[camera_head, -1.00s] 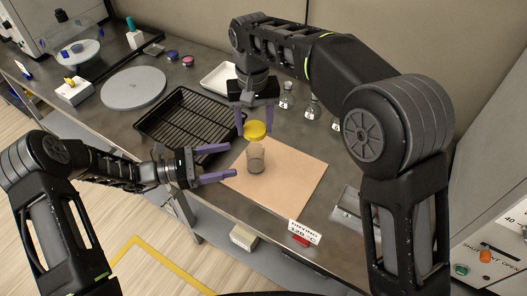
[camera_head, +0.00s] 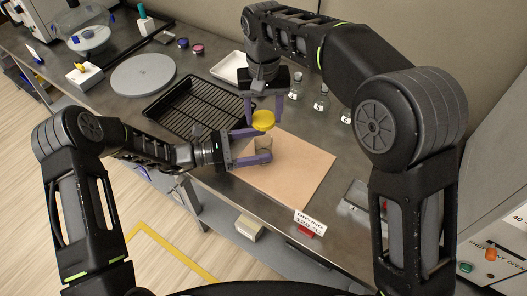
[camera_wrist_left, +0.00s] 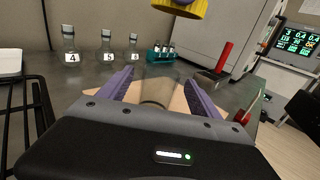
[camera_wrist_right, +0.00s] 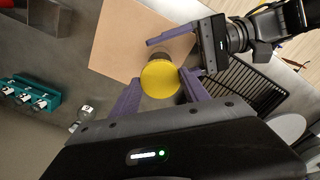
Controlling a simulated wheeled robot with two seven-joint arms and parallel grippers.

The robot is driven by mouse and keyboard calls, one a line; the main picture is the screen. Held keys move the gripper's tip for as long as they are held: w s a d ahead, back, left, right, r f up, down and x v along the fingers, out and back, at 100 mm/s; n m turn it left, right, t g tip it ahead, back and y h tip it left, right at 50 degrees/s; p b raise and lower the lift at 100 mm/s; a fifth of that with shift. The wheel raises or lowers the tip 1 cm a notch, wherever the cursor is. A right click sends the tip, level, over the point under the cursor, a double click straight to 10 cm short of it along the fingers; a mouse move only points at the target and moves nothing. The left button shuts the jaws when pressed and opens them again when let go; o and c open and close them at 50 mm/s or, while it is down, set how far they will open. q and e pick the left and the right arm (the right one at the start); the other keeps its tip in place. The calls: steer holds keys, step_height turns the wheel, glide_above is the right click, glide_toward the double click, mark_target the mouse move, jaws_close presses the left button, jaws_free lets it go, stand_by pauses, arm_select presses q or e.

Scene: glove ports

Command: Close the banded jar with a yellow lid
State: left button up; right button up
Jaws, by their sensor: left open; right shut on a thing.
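The jar (camera_head: 264,143) is small and grey-brown and stands on the tan mat (camera_head: 300,172). Its bands cannot be made out. My left gripper (camera_head: 262,146) is open, with one finger on each side of the jar; contact cannot be told. My right gripper (camera_head: 264,112) points down and is shut on the yellow lid (camera_head: 263,121), holding it above and slightly behind the jar in the head view. The lid also shows at the top of the left wrist view (camera_wrist_left: 180,8) and between the right fingers in the right wrist view (camera_wrist_right: 161,78), where it covers part of the jar.
A black rack tray (camera_head: 195,105) lies left of the mat, close to my left arm. Numbered flasks (camera_head: 320,100) stand behind the mat. A white tray (camera_head: 229,66) and a grey disc (camera_head: 143,74) are farther back. The mat's right part is clear.

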arm_select(q)
steer(key=shift+w+d, duration=0.25)
steer(key=shift+d, duration=0.85)
steer(key=shift+w+d, duration=0.2)
steer(key=shift+d, duration=0.85)
jaws_close()
